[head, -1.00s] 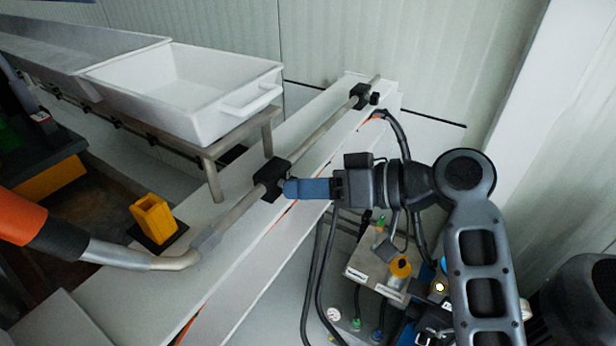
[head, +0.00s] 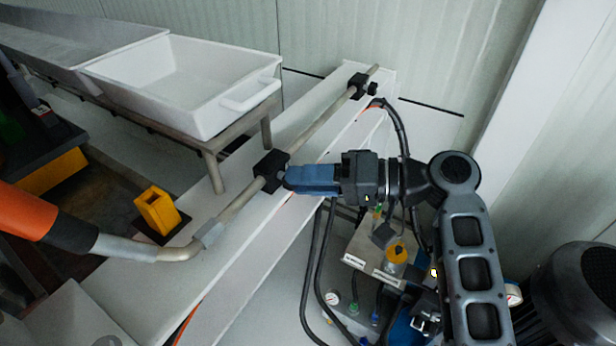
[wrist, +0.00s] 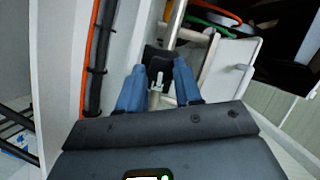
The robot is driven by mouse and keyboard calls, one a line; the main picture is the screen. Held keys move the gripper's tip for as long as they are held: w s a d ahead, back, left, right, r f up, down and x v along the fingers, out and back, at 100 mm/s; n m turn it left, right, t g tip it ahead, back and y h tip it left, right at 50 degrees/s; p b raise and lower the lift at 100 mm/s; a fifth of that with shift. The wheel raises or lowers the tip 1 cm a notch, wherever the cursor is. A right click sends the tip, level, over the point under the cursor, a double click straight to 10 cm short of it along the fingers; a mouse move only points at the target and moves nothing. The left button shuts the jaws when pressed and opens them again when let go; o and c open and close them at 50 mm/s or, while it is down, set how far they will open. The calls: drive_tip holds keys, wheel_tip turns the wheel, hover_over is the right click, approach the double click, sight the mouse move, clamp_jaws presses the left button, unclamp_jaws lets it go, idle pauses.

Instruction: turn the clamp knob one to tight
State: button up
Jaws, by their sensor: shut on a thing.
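A black clamp block (head: 268,170) sits on the metal pipe (head: 316,128) that runs along the white beam. My gripper (head: 285,178) comes from the right, its blue fingers shut on the clamp knob at the block's right side. The fingers hide the knob in the head view. In the wrist view, the blue fingers (wrist: 158,84) stand on both sides of a small light-grey stem, with the black block (wrist: 160,56) just beyond. A second black clamp (head: 358,84) with its own small knob (head: 373,89) is farther up the pipe. Which one is numbered one cannot be read.
A white tray (head: 190,115) on a metal stand is left of the pipe. A yellow block (head: 157,211) and an orange-sleeved hose (head: 25,212) are at the lower left. Black cables (head: 322,265) and a valve unit (head: 385,250) lie below my gripper.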

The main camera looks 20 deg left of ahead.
drive_tip(key=o, duration=1)
drive_tip(key=shift+o, duration=0.2)
drive_tip(key=shift+f, duration=0.1)
drive_tip(key=s+d+r+n+t+h+b, duration=0.1)
drive_tip(key=s+d+n+t+b, duration=0.15)
drive_tip(key=n+t+b, duration=0.4)
drive_tip(key=s+d+r+n+t+h+b, duration=0.15)
drive_tip(key=d+n+t+b, duration=0.25)
drive_tip(key=n+b, duration=0.5)
drive_tip(key=s+d+f+m+t+h+p, duration=0.1)
drive_tip(key=s+d+f+m+t+h, duration=0.2)
drive_tip(key=d+f+m, duration=0.5)
drive_tip(key=s+d+f+m+t+h+p, duration=0.2)
drive_tip(key=s+d+f+m+t+h, duration=0.2)
drive_tip(key=d+f+m, duration=0.5)
drive_tip(key=shift+s+d+f, duration=0.3)
drive_tip(key=shift+s+f, duration=0.3)
drive_tip(key=shift+s, duration=0.05)
